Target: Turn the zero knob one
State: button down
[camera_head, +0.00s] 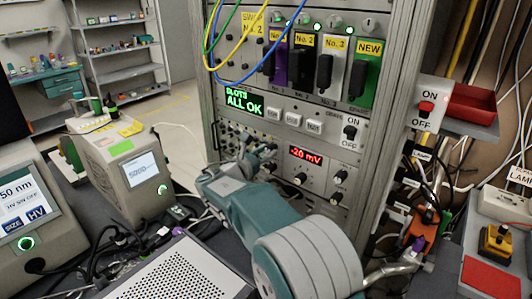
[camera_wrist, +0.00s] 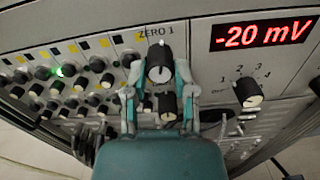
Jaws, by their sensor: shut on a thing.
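The zero knob one (camera_wrist: 159,56) is a black knob with a light pointer mark, under the label "ZERO 1" in the wrist view. My gripper (camera_wrist: 160,72) has its two fingers on either side of this knob and is shut on it. A second dark knob (camera_wrist: 167,108) sits just below, between the fingers. The display (camera_wrist: 262,33) to the right reads -20 mV in red; in the head view the display (camera_head: 305,156) also shows red digits. In the head view my arm reaches the rack's lower panel and the held knob is hidden.
A numbered selector knob (camera_wrist: 247,91) is right of my gripper. Rows of small knobs and jacks (camera_wrist: 72,88) lie to the left. The rack (camera_head: 205,80) holds an ON/OFF switch (camera_head: 350,132) and a green "ALL OK" screen (camera_head: 243,102). Cables hang in front of its upper part.

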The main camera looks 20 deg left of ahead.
jog(key=m, duration=0.4)
jog(key=shift+a+m, duration=0.1)
jog(key=shift+m, duration=0.2)
jog(key=m, duration=0.3)
jog(key=shift+m, duration=0.3)
jog(key=m, duration=0.5)
jog(key=shift+f, duration=0.1)
jog(key=shift+m, duration=1.7)
jog(key=shift+f, duration=0.15)
jog(key=shift+c, duration=2.4)
grip_release()
jog(key=shift+o, duration=0.3)
jog(key=shift+s+r, duration=0.1)
jog(key=shift+r, duration=0.1)
